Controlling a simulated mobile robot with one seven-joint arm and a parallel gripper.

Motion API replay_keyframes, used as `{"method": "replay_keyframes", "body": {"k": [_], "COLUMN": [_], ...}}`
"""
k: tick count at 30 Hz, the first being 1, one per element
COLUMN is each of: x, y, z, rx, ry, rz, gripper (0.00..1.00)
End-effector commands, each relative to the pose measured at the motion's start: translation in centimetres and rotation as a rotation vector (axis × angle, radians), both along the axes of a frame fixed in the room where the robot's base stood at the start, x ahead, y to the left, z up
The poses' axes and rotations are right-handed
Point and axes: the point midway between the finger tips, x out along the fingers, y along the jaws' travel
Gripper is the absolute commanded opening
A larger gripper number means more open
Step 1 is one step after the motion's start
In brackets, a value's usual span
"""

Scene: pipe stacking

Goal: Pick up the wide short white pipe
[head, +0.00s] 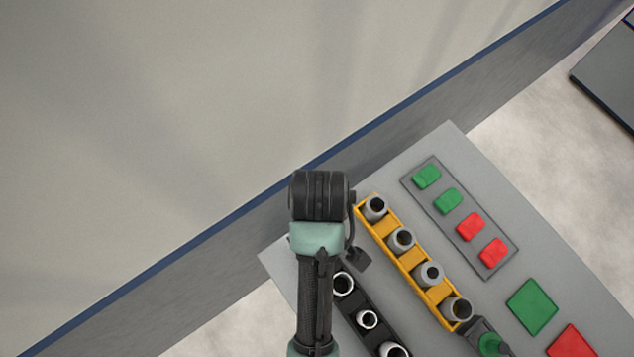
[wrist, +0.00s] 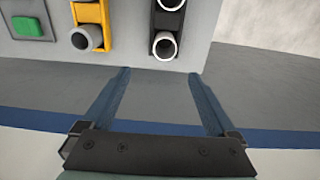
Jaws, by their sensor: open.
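A black rack (head: 353,303) holds several white-rimmed pipes. The pipe at its upper end (head: 343,283) has a wide rim and looks short; it shows in the wrist view as a white ring (wrist: 164,45). A narrower white-rimmed pipe (head: 367,319) and another wide one (head: 393,350) follow along the rack. I cannot tell for sure which one is the wide short white pipe. My gripper (wrist: 160,72) is open and empty. In the wrist view its fingertips point toward the end pipe, apart from it. In the head view my arm hides part of the rack's surroundings.
A yellow rack (head: 412,262) with several grey pipes stands right of the black rack. Green and red blocks sit in a grey tray (head: 460,218) farther right. A green square (head: 532,306) and a red square (head: 571,345) lie on the grey table (head: 540,250). A wall stands behind.

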Motion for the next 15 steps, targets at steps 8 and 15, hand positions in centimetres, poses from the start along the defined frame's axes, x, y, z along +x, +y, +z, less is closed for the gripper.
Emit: {"method": "replay_keyframes", "body": {"k": [8,15], "x": [-1.2,-1.0], "y": [0.1,0.1], "z": [-4.7,-7.7], "rx": [0.005,0.004], "ry": [0.046,0.038], "rz": [0.009,0.009], "gripper": [0.93,0.93]}}
